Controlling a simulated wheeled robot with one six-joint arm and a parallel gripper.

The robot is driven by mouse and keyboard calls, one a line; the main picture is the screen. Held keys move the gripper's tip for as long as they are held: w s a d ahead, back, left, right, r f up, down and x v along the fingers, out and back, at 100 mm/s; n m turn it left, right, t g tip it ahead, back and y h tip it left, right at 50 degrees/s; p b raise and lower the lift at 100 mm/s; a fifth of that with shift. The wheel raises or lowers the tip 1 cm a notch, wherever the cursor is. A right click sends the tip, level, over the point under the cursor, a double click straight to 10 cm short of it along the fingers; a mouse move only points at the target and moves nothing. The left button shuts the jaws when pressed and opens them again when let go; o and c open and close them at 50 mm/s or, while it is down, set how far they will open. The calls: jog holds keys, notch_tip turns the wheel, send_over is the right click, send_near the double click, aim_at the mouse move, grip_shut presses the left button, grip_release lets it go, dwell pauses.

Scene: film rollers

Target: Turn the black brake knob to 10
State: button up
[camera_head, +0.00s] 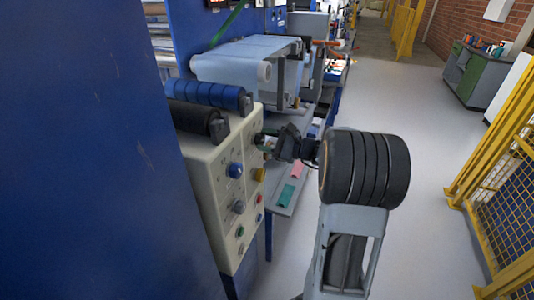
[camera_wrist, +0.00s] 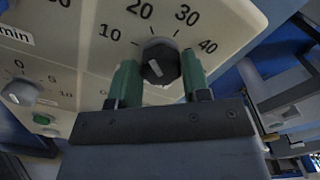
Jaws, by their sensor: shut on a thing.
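The black brake knob (camera_wrist: 160,60) sits on a beige panel, at the middle of the wrist view. A short white mark shows on its face, lying slantwise; I cannot tell which number it points to. The printed scale around it reads 10 (camera_wrist: 111,32), 20, 30 and 40 from left to right. My gripper (camera_wrist: 160,80) has one green finger on each side of the knob and is shut on it. In the head view my gripper (camera_head: 268,141) reaches the right edge of the panel, and the knob is hidden or too small to tell.
The beige control panel (camera_head: 215,181) carries other knobs and buttons, including a blue knob (camera_head: 235,170). A dark roller (camera_head: 192,118) and a blue roller (camera_head: 205,94) lie above it. A yellow fence (camera_head: 495,165) stands at right, with clear floor (camera_head: 420,130) between.

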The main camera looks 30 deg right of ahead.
jog(key=n+b, duration=0.2)
jog(key=b, duration=0.2)
jog(key=n+b, duration=0.3)
jog(key=b, duration=0.1)
jog(key=shift+f, duration=0.4)
jog(key=n+b, duration=0.2)
jog(key=b, duration=0.1)
jog(key=shift+r, duration=0.2)
jog(key=shift+r+n+b, duration=0.1)
jog(key=shift+n+b, duration=0.3)
jog(key=o, duration=0.9)
jog(key=shift+s, duration=0.1)
jog(key=v, duration=1.3)
jog(key=shift+s+d+p, duration=0.15)
jog(key=shift+d+p, duration=0.1)
jog(key=shift+p, duration=0.05)
